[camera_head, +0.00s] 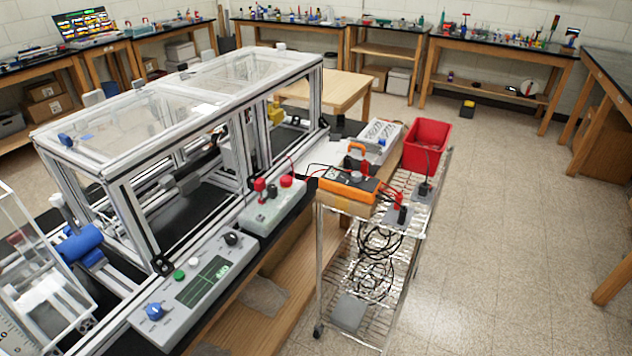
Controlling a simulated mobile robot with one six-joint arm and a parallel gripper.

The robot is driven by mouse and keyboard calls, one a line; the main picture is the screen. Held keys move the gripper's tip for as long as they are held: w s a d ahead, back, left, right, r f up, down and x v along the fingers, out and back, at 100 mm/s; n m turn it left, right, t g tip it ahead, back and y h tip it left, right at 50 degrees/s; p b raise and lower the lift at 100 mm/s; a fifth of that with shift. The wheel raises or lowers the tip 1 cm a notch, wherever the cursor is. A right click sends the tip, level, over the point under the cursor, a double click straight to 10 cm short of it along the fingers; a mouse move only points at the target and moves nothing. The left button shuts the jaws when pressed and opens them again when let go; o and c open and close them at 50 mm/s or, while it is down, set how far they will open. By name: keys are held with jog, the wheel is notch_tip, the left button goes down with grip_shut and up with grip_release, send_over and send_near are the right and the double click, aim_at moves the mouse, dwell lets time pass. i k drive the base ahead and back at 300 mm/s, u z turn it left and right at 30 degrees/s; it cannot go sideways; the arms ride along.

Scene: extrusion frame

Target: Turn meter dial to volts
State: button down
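An orange meter (337,187) lies on the top shelf of a wire cart, right of the framed machine. A small pale round part that looks like its dial (356,176) shows on its upper face. The dial's setting is too small to read. Red and black leads run from the meter area. I do not see my gripper in this view.
The wire cart (322,262) holds a red bin (425,146), with coiled black cables below. A grey panel (197,290) with a blue knob (155,311) and a screen stands in front of the extrusion frame (128,222). Open floor (505,240) lies to the right.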

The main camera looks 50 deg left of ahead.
aim_at(356, 176)
jog(key=z, duration=0.8)
jog(key=k, duration=0.15)
jog(key=u, duration=2.8)
jog(key=k, duration=0.55)
jog(key=z, duration=0.5)
jog(key=i, duration=0.4)
jog(key=u, duration=0.1)
